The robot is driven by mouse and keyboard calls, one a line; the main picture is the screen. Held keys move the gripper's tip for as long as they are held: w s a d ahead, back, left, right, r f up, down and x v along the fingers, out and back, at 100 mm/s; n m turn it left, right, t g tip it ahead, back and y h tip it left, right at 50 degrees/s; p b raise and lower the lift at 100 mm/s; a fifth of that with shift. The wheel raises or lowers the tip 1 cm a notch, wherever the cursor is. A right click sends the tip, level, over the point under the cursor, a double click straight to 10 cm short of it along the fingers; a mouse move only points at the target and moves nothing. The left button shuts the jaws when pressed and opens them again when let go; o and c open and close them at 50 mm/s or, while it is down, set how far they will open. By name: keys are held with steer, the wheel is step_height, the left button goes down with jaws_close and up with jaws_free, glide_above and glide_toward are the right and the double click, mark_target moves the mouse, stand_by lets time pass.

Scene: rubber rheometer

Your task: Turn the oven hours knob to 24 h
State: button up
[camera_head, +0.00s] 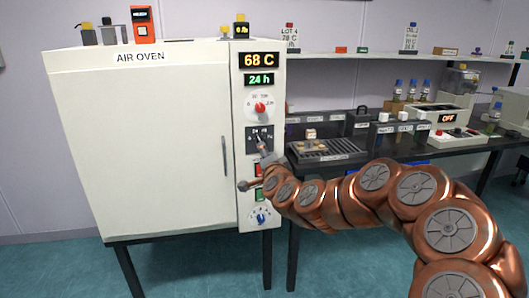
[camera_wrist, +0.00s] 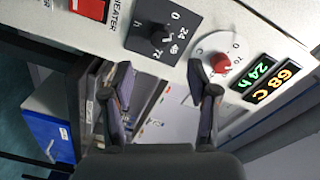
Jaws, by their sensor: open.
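The air oven (camera_head: 150,140) stands at the left with a control panel on its right side. The hours knob (camera_wrist: 160,36) is dark, on a black plate marked 0, 24, 48 and 72; in the head view the plate (camera_head: 252,131) is partly covered by my gripper. The green display (camera_head: 259,79) reads 24 h. My gripper (camera_wrist: 160,78) is open and empty, its fingers spread in front of the panel, apart from the knob in the wrist view. I cannot clearly read the knob's pointer.
A red temperature knob (camera_head: 260,107) sits above the hours plate, with the 68 C display (camera_head: 259,60) higher up. A blue knob (camera_head: 260,216) is below. A dark bench (camera_head: 340,163) with a rack stands to the right. The oven door handle (camera_head: 224,156) is left of the panel.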

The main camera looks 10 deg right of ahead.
steer(key=shift+s, duration=1.05)
